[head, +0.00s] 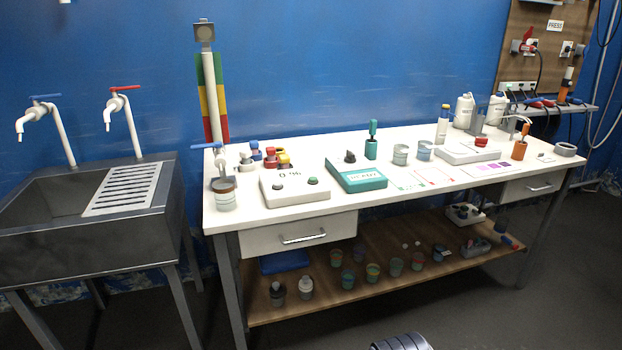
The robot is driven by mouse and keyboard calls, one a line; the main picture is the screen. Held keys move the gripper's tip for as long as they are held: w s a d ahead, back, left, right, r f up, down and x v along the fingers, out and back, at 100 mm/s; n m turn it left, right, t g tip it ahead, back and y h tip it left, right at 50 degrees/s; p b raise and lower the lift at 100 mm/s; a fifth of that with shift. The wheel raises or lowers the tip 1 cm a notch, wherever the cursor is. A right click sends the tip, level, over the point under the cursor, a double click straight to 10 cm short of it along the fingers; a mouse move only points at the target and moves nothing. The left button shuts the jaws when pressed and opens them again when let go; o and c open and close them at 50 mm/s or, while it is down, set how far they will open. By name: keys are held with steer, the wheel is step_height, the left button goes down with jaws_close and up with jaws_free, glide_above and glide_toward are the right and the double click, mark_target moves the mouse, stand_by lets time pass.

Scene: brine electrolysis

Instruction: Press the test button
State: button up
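No button can be read as "test" at this distance. A white box (294,188) with a display and small green buttons (313,181) sits at the left front of the white bench. A teal box (357,176) with a light display panel and a black knob behind it stands to its right. A white flat device (467,154) with a red part on it lies at the right of the bench. On the wall board at upper right is a small sign (555,25) with lettering too small to read surely.
The white bench (420,195) has a drawer at each end and a lower wooden shelf (330,303) holding several small cups. A grey sink (60,205) stands at left. A jar (223,195) stands near the bench's left edge. Floor in front is mostly clear.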

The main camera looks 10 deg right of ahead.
jaws_close()
stand_by(0.9)
steer(key=shift+r, duration=0.1)
